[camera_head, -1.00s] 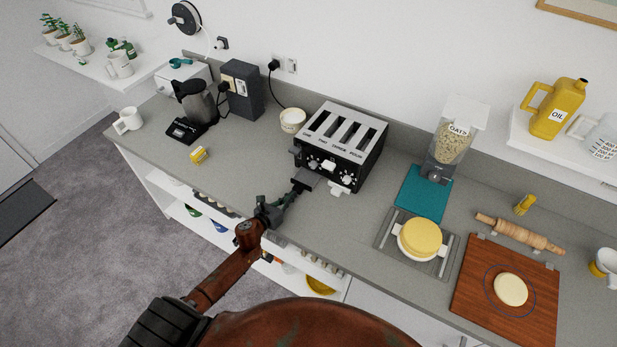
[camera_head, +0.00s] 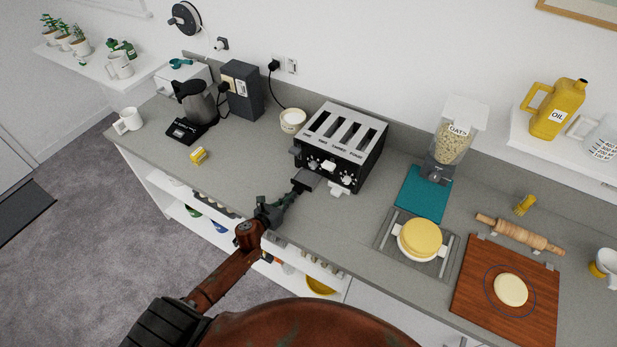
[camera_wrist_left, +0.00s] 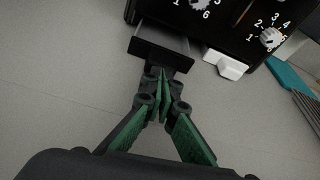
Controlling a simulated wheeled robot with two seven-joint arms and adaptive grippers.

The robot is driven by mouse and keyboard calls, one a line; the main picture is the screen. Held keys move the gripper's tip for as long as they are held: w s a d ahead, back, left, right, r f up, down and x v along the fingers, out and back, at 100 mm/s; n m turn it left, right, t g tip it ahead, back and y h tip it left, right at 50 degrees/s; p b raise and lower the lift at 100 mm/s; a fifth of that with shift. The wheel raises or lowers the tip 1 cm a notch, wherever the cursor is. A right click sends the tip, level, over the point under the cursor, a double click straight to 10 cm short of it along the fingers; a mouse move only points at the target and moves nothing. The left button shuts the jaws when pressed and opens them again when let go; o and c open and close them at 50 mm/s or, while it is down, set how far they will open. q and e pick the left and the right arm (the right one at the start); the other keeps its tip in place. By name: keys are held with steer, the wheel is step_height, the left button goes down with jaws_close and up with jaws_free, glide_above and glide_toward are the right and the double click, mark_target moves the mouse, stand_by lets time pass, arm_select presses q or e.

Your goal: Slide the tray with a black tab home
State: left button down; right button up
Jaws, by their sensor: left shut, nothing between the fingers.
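The black four-slot toaster (camera_head: 340,146) stands on the counter against the wall. The tray with a black tab (camera_head: 307,179) sticks out from the toaster's lower front left; it shows at the top of the left wrist view (camera_wrist_left: 162,43). A white tab (camera_head: 338,189) sits to its right, close to the toaster front, and also shows in the wrist view (camera_wrist_left: 226,65). My left gripper (camera_head: 297,190) is shut and empty, its fingertips (camera_wrist_left: 162,78) at the black tab's front end. Whether they touch it, I cannot tell. My right gripper is not in view.
A white tub (camera_head: 293,120) stands left of the toaster, and a butter-yellow block (camera_head: 198,155) lies farther left. A teal mat (camera_head: 424,193) and a grey rack (camera_head: 386,236) with yellow rounds lie to the right.

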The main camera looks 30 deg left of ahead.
mark_target(299, 186)
arm_select(q)
steer(key=shift+w, duration=0.6)
steer(key=shift+w+d+b, duration=0.15)
steer(key=shift+w+b, duration=0.4)
steer(key=shift+w, duration=1.35)
steer(key=shift+w+d+b, duration=0.1)
steer(key=shift+w+b, duration=0.25)
steer(key=shift+w, duration=0.65)
steer(key=shift+s, duration=0.1)
